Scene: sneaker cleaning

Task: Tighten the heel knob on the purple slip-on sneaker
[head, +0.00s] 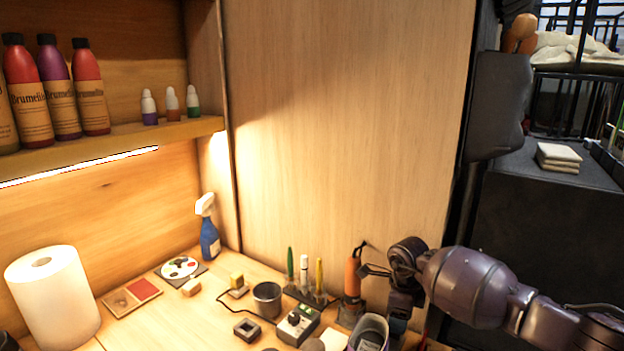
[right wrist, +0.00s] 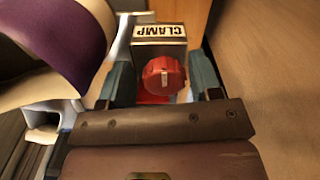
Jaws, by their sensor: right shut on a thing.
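The purple slip-on sneaker (head: 369,332) shows only in part at the bottom edge of the head view, its opening upward. In the right wrist view its purple upper (right wrist: 58,38) and pale sole fill the upper left. A red ridged knob (right wrist: 164,76) sits in front of a metal block labelled CLAMP (right wrist: 160,34). My right gripper (right wrist: 164,88) has its two fingers on either side of the red knob and is shut on it. In the head view my right gripper (head: 398,312) is beside the sneaker, its fingertips hidden. My left gripper is out of view.
On the bench are a paper towel roll (head: 52,300), a blue spray bottle (head: 209,232), a dark cup (head: 267,298), a control box (head: 298,324), upright pens (head: 304,275) and an orange tool (head: 352,274) close by my right arm. A wooden panel (head: 340,120) stands behind.

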